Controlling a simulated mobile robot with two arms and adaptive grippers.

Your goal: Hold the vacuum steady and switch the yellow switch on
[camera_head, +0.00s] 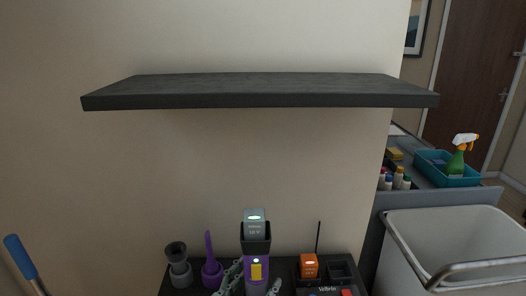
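The vacuum (248,234) stands upright at the bottom centre, grey at the top with a purple body below. A green light glows on its top and another above its switch. The yellow switch (257,272) is on the purple front, facing me. Grey linked finger parts of my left gripper (231,276) are close against the vacuum's left side; I cannot tell if they touch it. A small part of my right gripper (274,287) shows just right of the vacuum. Both grippers are mostly cut off by the bottom edge, so their opening is hidden.
Vacuum attachments, one grey (178,265) and one purple (212,270), stand on the left. An orange battery (309,266) sits in a dark charger on the right, near a thin upright rod. A dark shelf (260,98) overhangs. A white bin (450,240) is at right.

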